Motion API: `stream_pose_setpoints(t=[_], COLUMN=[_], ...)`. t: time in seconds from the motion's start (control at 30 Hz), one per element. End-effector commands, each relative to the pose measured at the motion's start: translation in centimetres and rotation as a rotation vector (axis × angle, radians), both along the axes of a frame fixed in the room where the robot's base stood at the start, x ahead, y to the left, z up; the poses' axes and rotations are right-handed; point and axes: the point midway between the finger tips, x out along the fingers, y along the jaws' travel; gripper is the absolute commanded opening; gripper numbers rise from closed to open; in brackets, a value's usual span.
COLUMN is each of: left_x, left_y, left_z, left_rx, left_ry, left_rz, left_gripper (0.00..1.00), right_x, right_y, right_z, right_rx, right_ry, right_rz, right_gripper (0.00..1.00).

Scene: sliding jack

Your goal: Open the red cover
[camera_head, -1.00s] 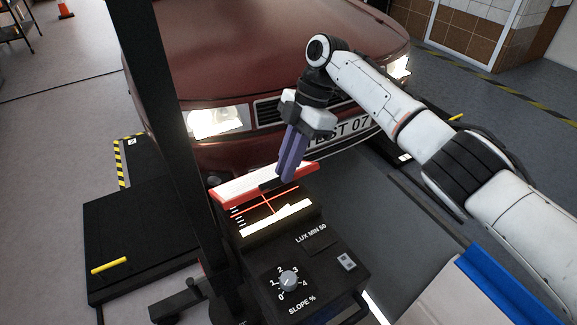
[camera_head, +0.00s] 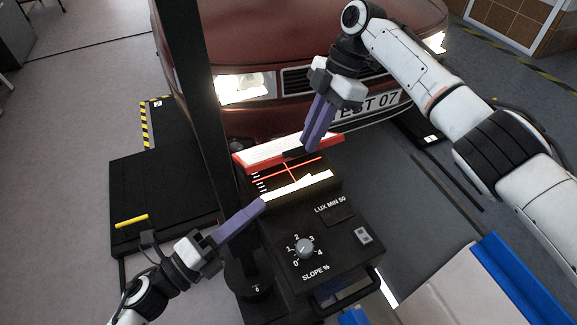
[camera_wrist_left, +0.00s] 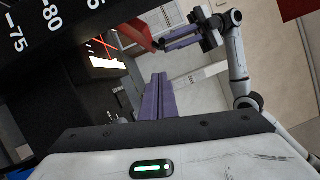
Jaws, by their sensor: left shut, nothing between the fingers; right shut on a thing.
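The red cover (camera_head: 288,150) stands raised along the far edge of the black tester box, with a pale inner face; it also shows in the left wrist view (camera_wrist_left: 135,30). The lit screen (camera_head: 292,178) with red cross lines is exposed in front of it. My right gripper (camera_head: 312,145) is shut on the cover by its dark tab, from above and behind; its fingertips partly hide the tab. My left gripper (camera_head: 260,204) is shut and empty, its fingertips beside the box's left edge near the screen; it also shows in the left wrist view (camera_wrist_left: 158,82).
A dark upright post (camera_head: 208,110) stands just left of the box. A slope knob (camera_head: 305,248) sits on the box's top panel. A red car (camera_head: 300,40) with lit headlights is behind. A low black platform (camera_head: 160,185) lies at left.

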Motion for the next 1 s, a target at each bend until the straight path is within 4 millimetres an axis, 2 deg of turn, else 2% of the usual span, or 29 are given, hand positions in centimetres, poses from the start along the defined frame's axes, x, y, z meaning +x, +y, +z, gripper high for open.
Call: stream_pose_setpoints(t=[0.13,0.27,0.7,0.8,1.0], left_x=[-0.4,0.4,5.9,7.3,8.6], left_y=[-1.2,-2.4,-9.2,-8.2,-7.6], left_z=[0.1,0.3,1.2,1.8,2.3], left_rx=[0.082,0.089,0.086,0.088,0.087], left_ry=[-0.089,-0.101,-0.098,-0.097,-0.095], left_rz=[-0.068,-0.076,-0.073,-0.07,-0.072], left_gripper=[0.0,0.0,0.0,0.0,0.0], right_x=[0.1,0.1,0.1,0.1,0.1], right_y=[0.4,0.4,0.5,0.5,0.5], right_z=[-0.4,-0.4,-0.3,-0.3,-0.3], right_rx=[0.008,0.008,0.009,0.009,0.01], right_ry=[-0.008,-0.008,-0.008,-0.008,-0.008], right_rz=[-0.003,-0.003,-0.003,-0.003,-0.003], right_gripper=[0.0,0.0,0.0,0.0,0.0])
